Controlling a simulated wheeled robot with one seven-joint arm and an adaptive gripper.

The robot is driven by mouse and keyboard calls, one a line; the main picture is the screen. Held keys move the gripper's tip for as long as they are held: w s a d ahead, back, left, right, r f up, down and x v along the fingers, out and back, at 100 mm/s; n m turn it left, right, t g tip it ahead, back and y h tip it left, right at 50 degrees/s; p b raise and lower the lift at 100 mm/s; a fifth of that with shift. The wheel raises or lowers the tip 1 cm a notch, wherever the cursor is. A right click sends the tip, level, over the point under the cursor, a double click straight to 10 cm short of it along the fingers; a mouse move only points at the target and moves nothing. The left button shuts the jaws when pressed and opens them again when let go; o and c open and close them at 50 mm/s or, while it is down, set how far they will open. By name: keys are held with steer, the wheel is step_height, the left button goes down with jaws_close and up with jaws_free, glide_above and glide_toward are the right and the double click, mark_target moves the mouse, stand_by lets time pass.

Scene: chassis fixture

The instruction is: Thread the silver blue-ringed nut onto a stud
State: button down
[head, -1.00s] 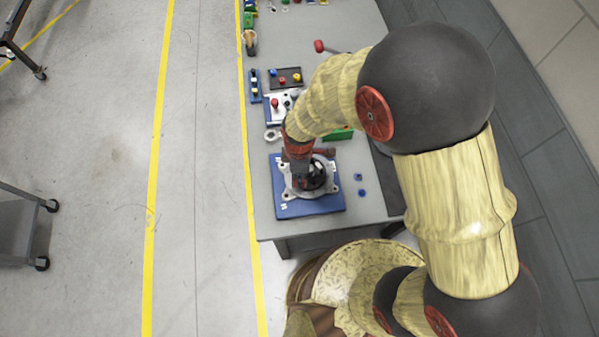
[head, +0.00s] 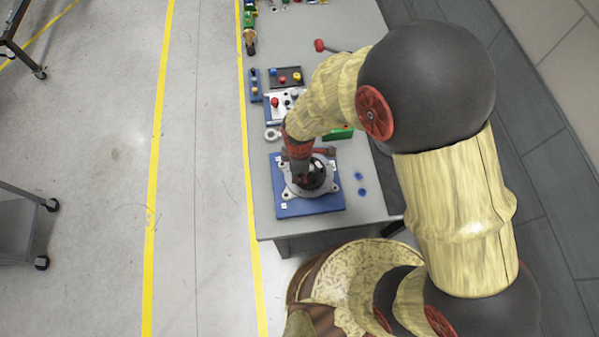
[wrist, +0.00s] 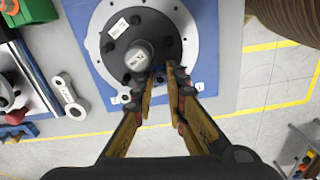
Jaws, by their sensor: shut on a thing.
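The chassis fixture is a silver flange (wrist: 97,22) with a dark round hub (wrist: 125,60) on a blue base plate (head: 288,208). In the head view my gripper (head: 302,178) is over the hub.
A silver wrench-like part (wrist: 68,97) lies on the table beside the base plate. A green box (wrist: 36,10) and a blue tray with a red knob (head: 275,103) stand behind. Small blue pieces (head: 362,191) lie right of the plate. The table's front edge is near.

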stand_by(0.4)
steer(key=m, duration=0.3)
steer(key=shift+f+m, duration=0.1)
steer(key=shift+m, duration=0.3)
steer(key=m, duration=0.3)
steer(key=shift+m, duration=0.3)
steer(key=m, duration=0.6)
steer(key=shift+f+m, duration=0.1)
steer(key=shift+m, duration=0.2)
steer(key=c, duration=1.7)
jaws_free()
steer(key=shift+b, duration=0.3)
steer(key=shift+c, duration=0.2)
